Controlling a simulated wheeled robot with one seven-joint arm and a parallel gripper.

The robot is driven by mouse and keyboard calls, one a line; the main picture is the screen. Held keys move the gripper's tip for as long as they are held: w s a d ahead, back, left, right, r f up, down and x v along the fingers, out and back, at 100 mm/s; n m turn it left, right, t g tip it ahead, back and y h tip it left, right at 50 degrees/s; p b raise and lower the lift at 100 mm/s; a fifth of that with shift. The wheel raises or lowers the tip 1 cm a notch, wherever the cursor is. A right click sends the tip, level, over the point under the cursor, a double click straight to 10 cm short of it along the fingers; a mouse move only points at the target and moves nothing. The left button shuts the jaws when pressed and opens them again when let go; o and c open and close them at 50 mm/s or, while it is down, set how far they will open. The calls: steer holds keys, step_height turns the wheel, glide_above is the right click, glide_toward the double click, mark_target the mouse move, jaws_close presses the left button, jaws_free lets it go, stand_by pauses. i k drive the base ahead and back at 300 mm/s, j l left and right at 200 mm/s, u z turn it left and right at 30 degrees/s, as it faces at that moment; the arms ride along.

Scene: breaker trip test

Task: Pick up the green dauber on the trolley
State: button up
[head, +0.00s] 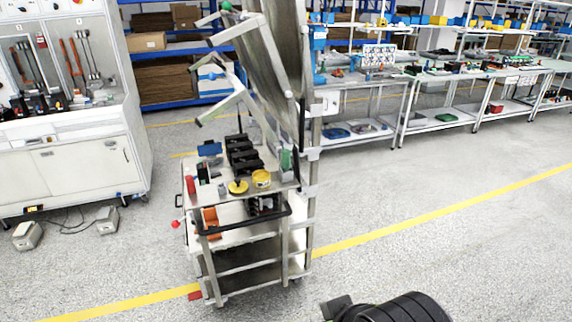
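The trolley (222,208) stands left of centre with a crowded top tray. A green upright item (286,160) stands at the tray's right side, partly behind the post; it may be the green dauber, but it is too small to be sure. A small dark and green item (202,172) stands at the tray's left. A black part of my arm, with what looks like my gripper (334,308) at its left end, shows at the bottom edge, well apart from the trolley. Its fingers are not clear enough to tell open from shut.
The tray also holds a red item (191,185), black blocks (243,157), a yellow disc (238,187) and a yellow roll (262,178). Tall panels and jointed bars rise above it. A white cabinet (75,160) stands left, workbenches (420,115) behind. The right floor is clear.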

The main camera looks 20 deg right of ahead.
mark_target(285, 153)
steer(key=i+l+u, duration=0.15)
steer(key=i, duration=0.3)
steer(key=i+l+u, duration=0.1)
steer(key=i, duration=0.35)
steer(key=i+l+u, duration=0.15)
steer(key=i+l, duration=0.15)
steer(key=i, duration=0.15)
steer(key=i+l+u, duration=0.15)
steer(key=i+l, duration=0.15)
steer(key=i, duration=0.1)
